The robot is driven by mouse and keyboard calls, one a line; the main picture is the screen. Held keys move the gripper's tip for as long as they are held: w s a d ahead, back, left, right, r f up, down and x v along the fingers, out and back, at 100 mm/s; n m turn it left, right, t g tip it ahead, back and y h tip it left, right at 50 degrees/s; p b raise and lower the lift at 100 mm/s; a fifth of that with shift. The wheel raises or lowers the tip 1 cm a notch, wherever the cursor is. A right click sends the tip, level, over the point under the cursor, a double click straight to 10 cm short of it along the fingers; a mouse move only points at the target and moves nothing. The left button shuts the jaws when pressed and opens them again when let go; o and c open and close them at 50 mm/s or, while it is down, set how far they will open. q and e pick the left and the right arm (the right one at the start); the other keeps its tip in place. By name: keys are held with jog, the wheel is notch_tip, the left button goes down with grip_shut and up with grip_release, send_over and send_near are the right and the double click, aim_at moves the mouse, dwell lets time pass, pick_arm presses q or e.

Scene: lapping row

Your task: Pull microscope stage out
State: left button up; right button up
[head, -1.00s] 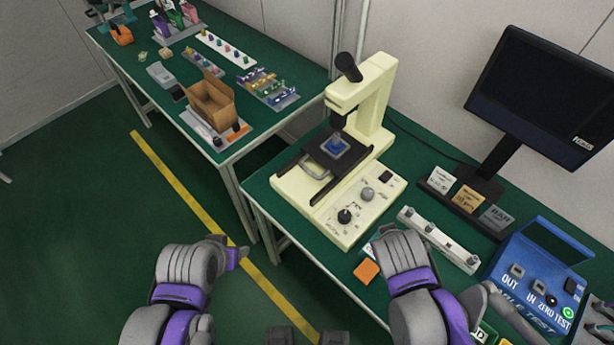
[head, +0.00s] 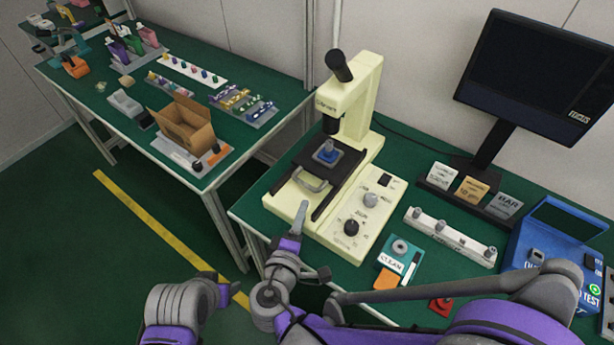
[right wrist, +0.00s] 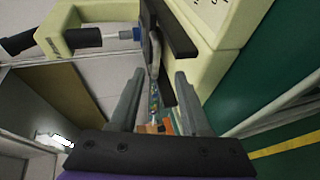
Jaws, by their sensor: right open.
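The cream microscope (head: 352,112) stands on the green bench. Its dark stage plate (head: 346,163) carries a blue piece (head: 326,153) under the lens. A silver handle (head: 311,183) sticks out at the stage's front, between two black rails (head: 338,189). My right gripper (head: 312,246) is open and empty, in front of the microscope base and short of the handle. In the right wrist view, the handle (right wrist: 155,66) lies ahead of the gap between the open fingers (right wrist: 160,104). My left gripper (head: 228,292) is low at the left, away from the microscope; its jaws are unclear.
Right of the microscope are a white knob strip (head: 450,238), a card marked CLEAN (head: 398,258), small signs, a monitor (head: 540,75) and a blue tester (head: 555,228). A second bench at left holds an open cardboard box (head: 184,124). The floor between is clear.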

aim_at(304, 186)
jog(key=shift+t, duration=0.4)
jog(key=x, duration=0.3)
jog(key=a+x, duration=0.1)
jog(key=x, duration=0.6)
jog(key=shift+w+a, duration=0.25)
jog(key=shift+w, duration=0.35)
grip_shut()
dwell(0.4)
